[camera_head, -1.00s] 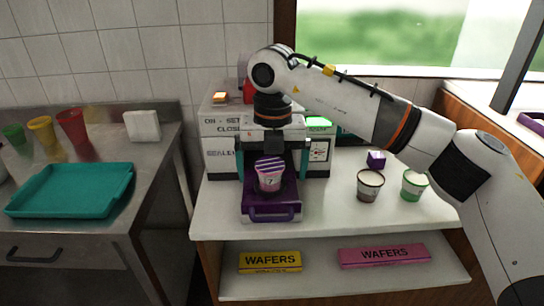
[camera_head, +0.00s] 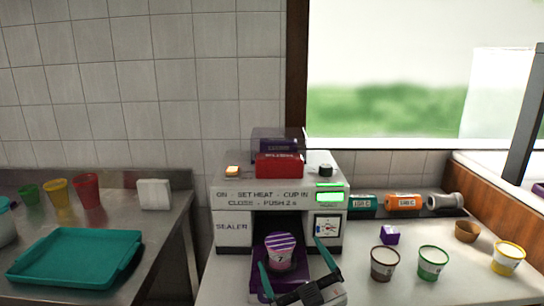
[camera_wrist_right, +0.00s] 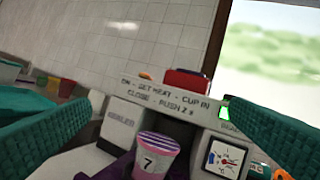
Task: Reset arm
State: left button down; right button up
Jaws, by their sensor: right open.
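My right gripper (camera_head: 290,252) is at the bottom of the head view, open, its teal fingers apart with nothing between them. In the right wrist view its two teal fingers (camera_wrist_right: 165,112) stand wide at either side. Beyond it, a cup marked 7 with a purple-striped top (camera_head: 281,252) stands upright on the purple tray (camera_head: 257,284) at the front of the sealer (camera_head: 233,232). The cup also shows in the right wrist view (camera_wrist_right: 152,160). The gripper looks apart from the cup. My left gripper is not in view.
A teal tray (camera_head: 75,258), several coloured cups and a white block (camera_head: 154,194) are on the left metal table.

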jog(key=s+d+f+m+g+h, duration=0.3)
jog(key=d+f+m+g+h, duration=0.15)
jog(key=d+f, duration=0.5)
jog(key=s+d+f+g+h, duration=0.1)
jog(key=s+d+f+g, duration=0.1)
jog(key=s+f+g, duration=0.35)
jog(key=s+d+f+m+g+h, duration=0.1)
jog(key=s+d+f+g, duration=0.15)
jog(key=s+f, duration=0.65)
jog(key=s+d+f+g+h, duration=0.1)
jog(key=s+d+f+g, duration=0.25)
jog(key=s, duration=0.65)
notch_tip(320, 180, down, 26)
jog(key=s+a+g+p, duration=0.1)
jog(key=s+g, duration=0.1)
jog(key=s+d+f+g+p, duration=0.1)
jog(key=s+d+f, duration=0.2)
jog(key=s+f, duration=1.1)
jog(key=shift+s+f, duration=0.2)
jog(key=shift+s, duration=0.6)
